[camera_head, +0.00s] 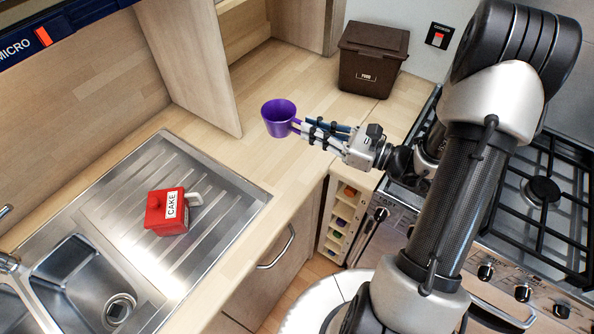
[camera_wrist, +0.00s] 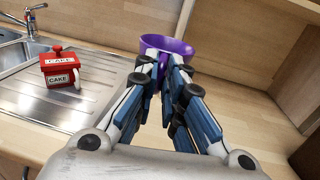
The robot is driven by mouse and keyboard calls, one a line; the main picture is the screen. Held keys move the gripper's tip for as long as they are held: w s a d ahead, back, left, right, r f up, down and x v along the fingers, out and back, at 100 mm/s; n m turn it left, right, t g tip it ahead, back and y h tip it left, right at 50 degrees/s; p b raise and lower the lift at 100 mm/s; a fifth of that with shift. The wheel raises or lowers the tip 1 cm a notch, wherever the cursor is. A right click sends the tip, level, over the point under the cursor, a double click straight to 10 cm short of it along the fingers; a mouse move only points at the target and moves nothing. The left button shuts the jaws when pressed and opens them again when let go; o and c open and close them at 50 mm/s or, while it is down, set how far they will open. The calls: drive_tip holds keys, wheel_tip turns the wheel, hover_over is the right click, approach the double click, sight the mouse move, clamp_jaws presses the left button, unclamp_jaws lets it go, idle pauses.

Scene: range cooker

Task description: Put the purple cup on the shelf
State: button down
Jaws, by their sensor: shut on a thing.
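The purple cup (camera_head: 279,118) is at the left end of my gripper (camera_head: 299,128) in the head view, over the wooden counter. My gripper's fingers are shut on its near side, and the cup is upright. In the wrist view the purple cup (camera_wrist: 167,46) shows beyond the fingertips of my gripper (camera_wrist: 160,62), which hide part of it. Whether the cup touches the counter is hard to tell. A wooden shelf unit (camera_head: 262,25) stands at the back, behind the cup; I cannot tell if it is the shelf meant.
A red CAKE tin (camera_head: 166,212) stands on the steel drainer (camera_head: 235,200) at left, beside the sink (camera_head: 75,285). A brown FOOD bin (camera_head: 372,62) stands at the back right. A wooden upright panel (camera_head: 195,60) rises left of the cup. The gas hob (camera_head: 540,190) is at right.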

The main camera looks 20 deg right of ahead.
wheel_tip(320, 180, down, 16)
drive_tip(key=b, duration=0.4)
drive_tip(key=shift+w+d+f+b, duration=0.1)
drive_tip(key=shift+f+b, duration=0.15)
drive_tip(key=shift+b, duration=0.05)
drive_tip(key=shift+f, duration=0.1)
drive_tip(key=shift+f, duration=0.15)
drive_tip(key=c, duration=1.7)
unclamp_jaws()
